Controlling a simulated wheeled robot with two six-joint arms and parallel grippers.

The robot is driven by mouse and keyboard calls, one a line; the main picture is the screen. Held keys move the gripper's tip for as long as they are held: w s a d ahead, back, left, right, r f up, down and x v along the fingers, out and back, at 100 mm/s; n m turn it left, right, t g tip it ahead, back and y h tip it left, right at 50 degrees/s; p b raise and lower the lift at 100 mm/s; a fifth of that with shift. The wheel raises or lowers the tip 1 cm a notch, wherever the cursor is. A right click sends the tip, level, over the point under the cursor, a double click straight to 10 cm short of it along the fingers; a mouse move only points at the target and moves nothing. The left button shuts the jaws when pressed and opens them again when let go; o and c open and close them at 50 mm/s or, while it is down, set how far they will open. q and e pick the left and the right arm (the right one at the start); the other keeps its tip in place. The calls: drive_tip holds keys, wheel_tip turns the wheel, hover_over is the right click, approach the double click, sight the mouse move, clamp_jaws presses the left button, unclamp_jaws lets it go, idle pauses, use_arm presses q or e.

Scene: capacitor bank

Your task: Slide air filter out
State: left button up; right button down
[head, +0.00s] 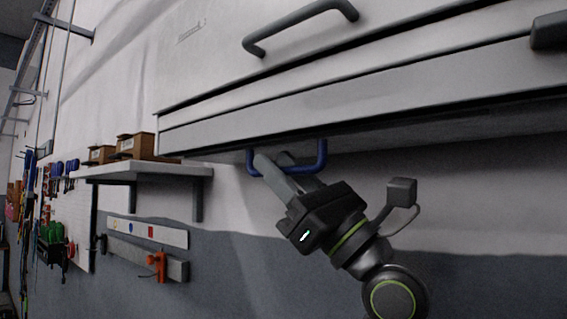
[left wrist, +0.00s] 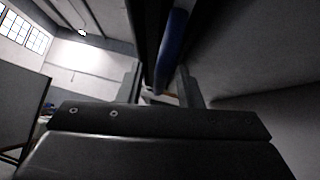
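A blue U-shaped handle (head: 322,156) hangs below the underside of the grey cabinet (head: 350,97). I take it to be the air filter's handle; the filter body itself is hidden in or under the cabinet. My left gripper (head: 283,168) reaches up to this handle from below, its fingers at the handle's bar. In the left wrist view the blue handle (left wrist: 173,48) lies between the two fingers (left wrist: 160,88), which stand apart with gaps beside it. The gripper looks open around the handle. My right gripper is not in view.
A grey bar handle (head: 300,27) is on the cabinet front above. A wall shelf (head: 150,170) with small cardboard boxes (head: 135,146) stands left of my arm. Below it hang a level (head: 148,232) and an orange clamp (head: 158,263). Space below the cabinet is free.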

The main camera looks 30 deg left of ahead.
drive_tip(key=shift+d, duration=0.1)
use_arm(q)
clamp_jaws()
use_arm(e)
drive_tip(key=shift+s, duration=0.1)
use_arm(q)
drive_tip(key=shift+f, duration=0.1)
